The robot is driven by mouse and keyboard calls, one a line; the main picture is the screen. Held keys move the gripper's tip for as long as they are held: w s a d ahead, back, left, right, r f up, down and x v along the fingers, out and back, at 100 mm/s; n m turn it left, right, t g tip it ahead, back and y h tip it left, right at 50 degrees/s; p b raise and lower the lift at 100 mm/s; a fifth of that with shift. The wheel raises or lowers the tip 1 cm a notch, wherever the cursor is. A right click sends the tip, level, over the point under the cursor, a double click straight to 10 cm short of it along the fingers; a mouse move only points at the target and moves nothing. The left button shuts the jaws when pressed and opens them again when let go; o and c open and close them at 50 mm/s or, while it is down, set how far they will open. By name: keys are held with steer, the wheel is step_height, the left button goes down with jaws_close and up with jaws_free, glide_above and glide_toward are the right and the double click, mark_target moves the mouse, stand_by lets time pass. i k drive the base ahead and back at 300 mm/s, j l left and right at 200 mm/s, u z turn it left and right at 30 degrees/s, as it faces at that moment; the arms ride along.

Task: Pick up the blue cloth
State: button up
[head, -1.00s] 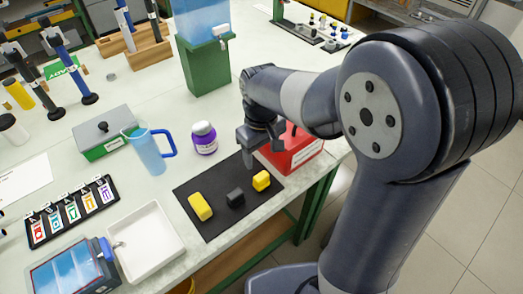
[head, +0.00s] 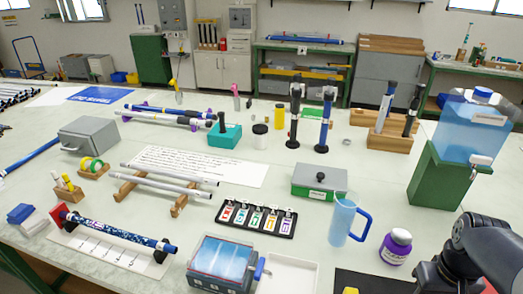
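A small blue folded piece (head: 20,213), which may be the blue cloth, lies at the left edge of the bench beside a white roll. It is too small to be sure it is cloth. My gripper (head: 430,276) is at the bottom right, right of the purple-labelled jar (head: 396,246) and far from the blue piece. Its fingertips are cut off by the lower picture edge, so I cannot see whether it is open or holds anything.
A white roll (head: 35,222) lies beside the blue piece. Nearby are a wooden block with yellow items (head: 67,190) and a rod on a white board (head: 110,254). A blue pitcher (head: 343,221), a green-grey box (head: 319,182) and a blue-lidded container (head: 222,264) stand between there and my arm.

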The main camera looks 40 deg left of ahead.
mark_target(17, 216)
steer(key=u, duration=3.3)
steer(key=z, duration=0.4)
